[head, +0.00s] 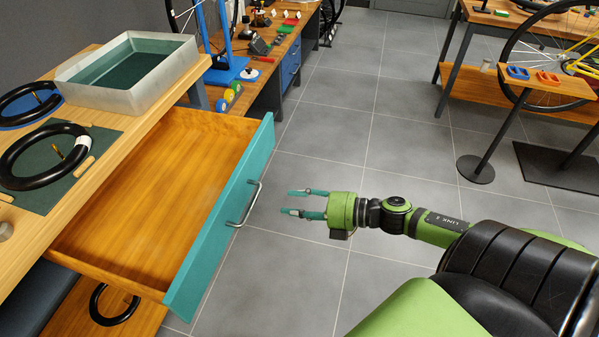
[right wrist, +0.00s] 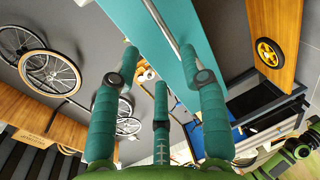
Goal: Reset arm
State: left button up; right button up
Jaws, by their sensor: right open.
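My right gripper (head: 292,202) is open and empty. It points left in the head view, a little to the right of the open drawer's metal handle (head: 244,204) and apart from it. In the right wrist view, its teal fingers (right wrist: 158,85) are spread, with the handle bar (right wrist: 165,30) and the teal drawer front (right wrist: 190,20) beyond them. The right arm (head: 400,217) reaches out from the lower right. My left gripper is in neither view.
The drawer (head: 150,185) is pulled out from the wooden workbench (head: 100,118) and is empty. A grey tray (head: 150,98) and black rings (head: 50,180) lie on the bench top. Bicycle stands are at the right. The tiled floor (head: 340,120) between is clear.

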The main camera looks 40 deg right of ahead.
jog(key=shift+s+d+r, duration=0.1)
jog(key=shift+s+d, duration=0.05)
jog(key=shift+s, duration=0.05)
dwell(0.5)
jog(key=s+d+f+m+h, duration=0.2)
jog(key=d+f+m+h, duration=0.15)
jog(key=f, duration=0.45)
jog(key=s+d+f+m+g+h, duration=0.1)
jog(key=s+d+f+m+h, duration=0.15)
jog(key=f+m, duration=0.4)
jog(key=s+d+f+m+h, duration=0.1)
jog(key=d+f+m+h, duration=0.25)
jog(key=f, duration=0.55)
jog(key=s+a+f+m+g, duration=0.2)
jog(key=s+f+m+g, duration=0.15)
jog(key=s+f, duration=0.6)
jog(key=s+a+f+m+g, duration=0.3)
jog(key=s+a+f, duration=0.2)
jog(key=s, duration=0.4)
jog(key=s+a+f+m+g, duration=0.3)
jog(key=s+a+f, duration=0.3)
jog(key=s+a, duration=0.2)
jog(key=shift+s+f+g, duration=0.3)
jog(key=shift+s+g, duration=0.05)
jog(key=shift+s, duration=0.6)
